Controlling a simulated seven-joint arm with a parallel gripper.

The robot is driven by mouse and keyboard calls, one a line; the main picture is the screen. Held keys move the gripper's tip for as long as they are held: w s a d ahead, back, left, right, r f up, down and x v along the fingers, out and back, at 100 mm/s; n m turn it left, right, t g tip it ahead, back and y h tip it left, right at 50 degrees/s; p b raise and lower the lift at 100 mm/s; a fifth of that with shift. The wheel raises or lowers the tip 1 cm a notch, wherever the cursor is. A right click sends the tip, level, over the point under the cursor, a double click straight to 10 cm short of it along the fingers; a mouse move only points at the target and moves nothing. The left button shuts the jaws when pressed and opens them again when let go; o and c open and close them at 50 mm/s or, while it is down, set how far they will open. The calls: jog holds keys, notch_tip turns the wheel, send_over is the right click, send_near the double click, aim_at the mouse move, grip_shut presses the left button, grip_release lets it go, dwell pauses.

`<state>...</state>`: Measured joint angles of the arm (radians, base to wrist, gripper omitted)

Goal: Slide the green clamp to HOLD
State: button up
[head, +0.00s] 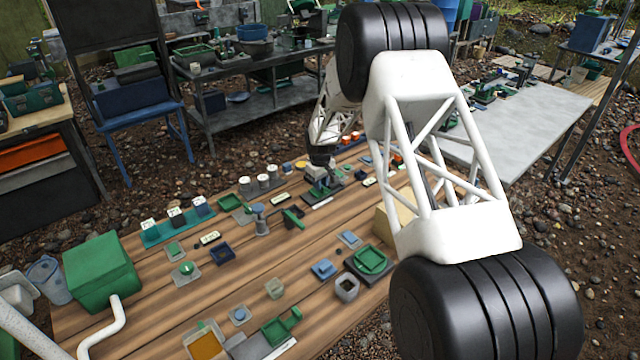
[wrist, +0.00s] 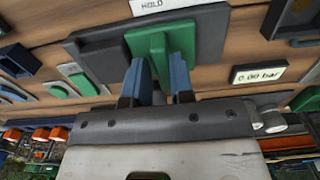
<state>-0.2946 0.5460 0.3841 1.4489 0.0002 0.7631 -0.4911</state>
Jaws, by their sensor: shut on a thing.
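The green clamp (wrist: 160,42) shows in the wrist view as a block with an upright rib, on a dark grey base (wrist: 95,45). The two blue fingers of my gripper (wrist: 158,72) are shut on the clamp's rib, one on each side. A white label reading HOLD (wrist: 152,4) lies just beyond the base at the top edge of the wrist view, partly cut off. In the head view my gripper (head: 321,160) is down at the far part of the wooden table; the clamp is small and partly hidden there.
A display reading 0.00 bar (wrist: 260,73) lies right of the clamp. Another green piece (wrist: 83,83) is to its left. In the head view, white-lidded jars (head: 263,181) stand left of my gripper, and a green box (head: 100,270) sits at the table's left end.

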jog(key=shift+o, duration=0.7)
jog(key=shift+w+d, duration=0.25)
jog(key=shift+d, duration=0.05)
jog(key=o, duration=0.4)
jog(key=shift+a, duration=0.1)
jog(key=shift+r, duration=3.5)
jog(key=shift+s, duration=0.1)
